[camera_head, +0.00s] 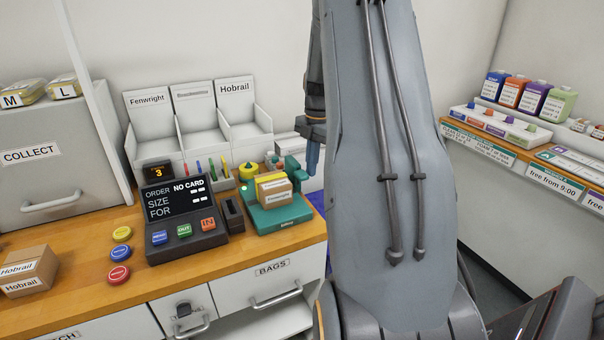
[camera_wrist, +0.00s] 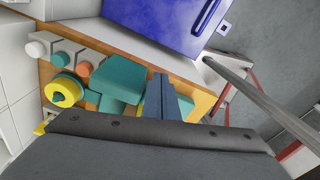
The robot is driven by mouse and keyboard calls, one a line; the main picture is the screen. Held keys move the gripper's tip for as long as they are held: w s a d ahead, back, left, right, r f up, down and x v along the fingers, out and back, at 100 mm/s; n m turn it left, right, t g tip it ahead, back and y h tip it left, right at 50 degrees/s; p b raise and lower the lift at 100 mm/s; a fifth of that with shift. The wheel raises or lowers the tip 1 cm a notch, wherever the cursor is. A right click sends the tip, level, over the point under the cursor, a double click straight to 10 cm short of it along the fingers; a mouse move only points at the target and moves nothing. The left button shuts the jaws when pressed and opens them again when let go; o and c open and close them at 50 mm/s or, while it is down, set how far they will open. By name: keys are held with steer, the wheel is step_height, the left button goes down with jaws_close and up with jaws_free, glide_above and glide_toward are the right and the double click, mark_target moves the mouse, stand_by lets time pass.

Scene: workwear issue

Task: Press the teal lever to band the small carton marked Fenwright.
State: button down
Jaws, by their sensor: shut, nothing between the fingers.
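The teal banding machine (camera_head: 285,219) stands at the right end of the wooden counter. The small carton marked Fenwright (camera_head: 277,199) sits on it, with a yellow band or strip at its top. The teal lever (camera_head: 295,167) rises at the machine's back right. My gripper (camera_head: 313,160) is shut and empty, pointing down just right of the lever; whether they touch is unclear. In the wrist view my shut fingers (camera_wrist: 166,98) are beside a broad teal part (camera_wrist: 121,78), probably the lever. The carton is largely hidden there.
A yellow spool (camera_wrist: 65,90) stands behind the machine. Left of it are a black card terminal (camera_head: 185,215) and labelled white bins (camera_head: 200,125). Another carton marked Hobrail (camera_head: 28,271) lies at the counter's left. A blue box-like object (camera_wrist: 180,22) is beyond the counter edge.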

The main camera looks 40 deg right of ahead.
step_height(320, 180, up, 8)
steer(key=b, duration=0.2)
steer(key=shift+d, duration=0.4)
steer(key=shift+f, duration=0.15)
stand_by(0.5)
steer(key=s+a+f+m+t+h, duration=0.15)
steer(key=a+m, duration=0.35)
steer(key=a, duration=0.6)
steer(key=s+a+f+m, duration=0.2)
steer(key=a+m, duration=0.3)
steer(key=a, duration=0.6)
steer(key=s+a+f+m, duration=0.5)
steer(key=s+a+m, duration=0.3)
steer(key=s+a, duration=0.4)
steer(key=shift+s+a+m+b, duration=0.3)
steer(key=shift+a+b, duration=0.1)
steer(key=shift+a, duration=0.35)
